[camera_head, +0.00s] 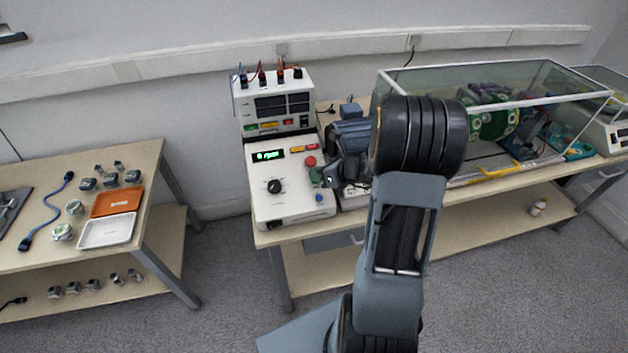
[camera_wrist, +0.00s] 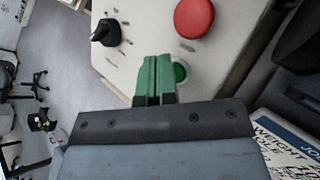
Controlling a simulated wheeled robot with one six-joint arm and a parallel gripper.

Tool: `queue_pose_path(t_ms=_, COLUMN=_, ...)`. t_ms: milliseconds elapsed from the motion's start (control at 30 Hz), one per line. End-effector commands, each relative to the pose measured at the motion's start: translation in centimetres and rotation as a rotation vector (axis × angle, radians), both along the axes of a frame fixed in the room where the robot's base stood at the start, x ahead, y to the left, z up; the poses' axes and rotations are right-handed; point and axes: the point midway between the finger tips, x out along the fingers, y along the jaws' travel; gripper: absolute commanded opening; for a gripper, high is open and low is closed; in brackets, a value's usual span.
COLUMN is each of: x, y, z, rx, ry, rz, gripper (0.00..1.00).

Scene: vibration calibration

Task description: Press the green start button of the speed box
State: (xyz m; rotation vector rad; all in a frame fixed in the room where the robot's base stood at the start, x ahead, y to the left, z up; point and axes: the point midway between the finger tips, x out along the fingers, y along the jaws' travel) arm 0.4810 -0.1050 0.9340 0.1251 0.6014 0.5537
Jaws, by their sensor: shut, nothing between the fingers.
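The speed box (camera_head: 290,205) is a white box with a sloped panel on the bench, and its green display (camera_head: 268,155) appears to read 0 rpm. In the wrist view the round green start button (camera_wrist: 181,72) shows at the right edge of my fingers, partly hidden by them. My gripper (camera_wrist: 155,66) has green fingers, shut together and empty, over the panel beside the button. I cannot tell whether the fingertips touch the panel.
A red button (camera_wrist: 194,17) and a black knob (camera_wrist: 106,33) sit on the same panel. A blue button (camera_head: 319,198) is at its lower right. A power supply (camera_head: 273,104) stands behind, and a glass enclosure (camera_head: 490,110) stands to the right.

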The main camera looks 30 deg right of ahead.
Motion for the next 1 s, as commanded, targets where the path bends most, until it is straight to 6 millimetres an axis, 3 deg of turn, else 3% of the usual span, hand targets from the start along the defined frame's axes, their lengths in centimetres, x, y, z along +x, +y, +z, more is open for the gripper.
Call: queue_pose_path(t_ms=1000, x=0.32, y=-0.06, z=-0.75, rx=0.000, ry=0.001, rz=0.000, gripper=0.00)
